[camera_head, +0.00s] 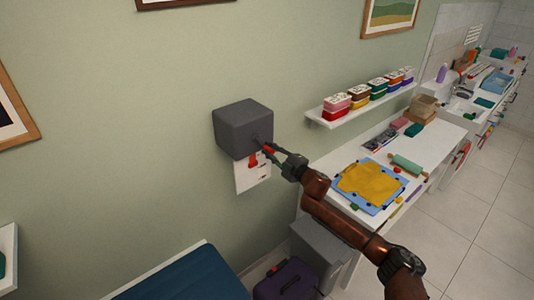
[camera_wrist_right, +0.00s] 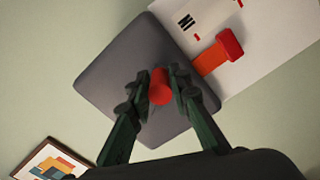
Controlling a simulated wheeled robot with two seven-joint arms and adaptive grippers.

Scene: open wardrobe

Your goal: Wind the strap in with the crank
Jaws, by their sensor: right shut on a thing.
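A dark grey box (camera_head: 240,128) is fixed to the green wall, left of the shelf; it also fills the middle of the right wrist view (camera_wrist_right: 125,75). My right gripper (camera_head: 269,150) reaches it from the right and is shut on a red crank knob (camera_wrist_right: 160,88) in front of the box. The crank's arm is mostly hidden. A red-orange strap (camera_wrist_right: 208,61) comes out past the box's edge, with a darker red end piece (camera_wrist_right: 231,44). In the head view the strap (camera_head: 253,159) shows short below the box. My left gripper is not in view.
A white paper (camera_head: 252,178) hangs on the wall behind the strap. A wall shelf (camera_head: 365,107) with coloured boxes and a white table (camera_head: 330,165) with yellow dough stand at right. A blue-topped piece (camera_head: 185,280) and a purple bag (camera_head: 287,280) lie below.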

